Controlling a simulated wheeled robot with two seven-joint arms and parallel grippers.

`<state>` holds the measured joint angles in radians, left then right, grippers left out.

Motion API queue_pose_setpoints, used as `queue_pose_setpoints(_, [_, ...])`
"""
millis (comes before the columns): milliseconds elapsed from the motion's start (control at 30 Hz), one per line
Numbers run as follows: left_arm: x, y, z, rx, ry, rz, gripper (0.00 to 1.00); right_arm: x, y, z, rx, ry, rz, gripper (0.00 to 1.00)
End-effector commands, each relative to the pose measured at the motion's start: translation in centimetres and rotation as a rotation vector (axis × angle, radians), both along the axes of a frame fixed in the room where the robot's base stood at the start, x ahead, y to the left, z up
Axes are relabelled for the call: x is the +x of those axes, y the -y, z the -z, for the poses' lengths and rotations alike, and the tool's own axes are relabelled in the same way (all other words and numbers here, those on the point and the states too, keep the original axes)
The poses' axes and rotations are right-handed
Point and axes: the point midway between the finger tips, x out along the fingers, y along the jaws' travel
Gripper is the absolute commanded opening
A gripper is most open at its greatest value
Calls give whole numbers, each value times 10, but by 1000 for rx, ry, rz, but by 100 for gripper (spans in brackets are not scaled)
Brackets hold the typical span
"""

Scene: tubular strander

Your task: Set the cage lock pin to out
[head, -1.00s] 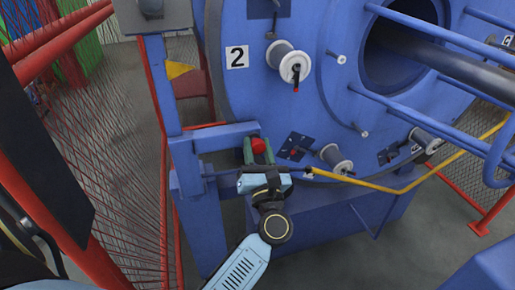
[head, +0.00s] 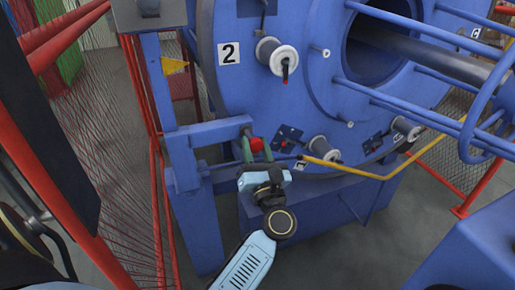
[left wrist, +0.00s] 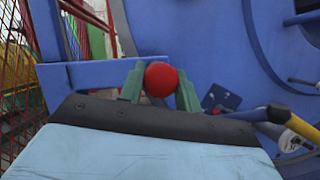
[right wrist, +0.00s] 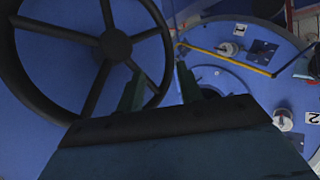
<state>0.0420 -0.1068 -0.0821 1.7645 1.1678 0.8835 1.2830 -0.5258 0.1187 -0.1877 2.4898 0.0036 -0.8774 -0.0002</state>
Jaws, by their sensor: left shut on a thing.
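The cage lock pin shows as a round red knob (head: 257,145) beside the end of a blue bracket arm (head: 208,132), in front of the big blue disc (head: 300,90). My left gripper (head: 256,152) is shut on the knob, with a green finger on each side of it. In the left wrist view the red knob (left wrist: 161,79) sits between the two fingertips. The pin's shaft is hidden, so I cannot tell how far out it stands. My right gripper (right wrist: 160,80) is open with nothing between its fingers, and a black handwheel (right wrist: 115,45) shows behind it.
Bobbins (head: 276,56) stand out from the disc, one near the number 2 plate (head: 229,53). A yellow bar (head: 350,168) runs right of my left gripper. Red mesh fencing (head: 90,150) stands at the left. Blue rails (head: 410,105) cross the right side.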

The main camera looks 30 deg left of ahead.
Motion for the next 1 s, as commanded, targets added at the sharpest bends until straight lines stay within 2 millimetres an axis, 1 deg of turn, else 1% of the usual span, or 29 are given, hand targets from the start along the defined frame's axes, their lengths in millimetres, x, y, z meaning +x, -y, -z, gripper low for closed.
queue_pose_setpoints(33, [-1, 3, 3, -2, -6, 0, 0, 0, 0, 0, 0, -1, 0, 36])
queue_pose_setpoints(67, [-1, 3, 3, -2, -7, 1, 34, 0, 0, 0, 0, -1, 0, 36])
queue_pose_setpoints(200, [0, 3, 3, -2, -5, 2, 53, 0, 0, 1, 0, -2, 0, 36])
queue_pose_setpoints(233, [0, 3, 3, -2, -5, 2, 55, 0, 0, 1, 0, -2, 0, 36])
queue_pose_setpoints(500, [0, 3, 2, -2, -4, 2, 55, 0, 0, 1, -1, -3, 0, 36])
queue_pose_setpoints(633, [-6, 9, 6, -3, -6, 3, 55, -1, 0, 2, -4, -12, 0, 36])
queue_pose_setpoints(767, [-20, 25, 15, -4, -9, 3, 55, -5, 2, 6, -13, -49, 3, 36])
queue_pose_setpoints(833, [-30, 36, 21, -5, -9, 3, 55, -10, 5, 12, -23, -88, 7, 36])
queue_pose_setpoints(1000, [-53, 64, 35, -4, -10, 4, 55, -16, 9, 20, -37, -143, 12, 36])
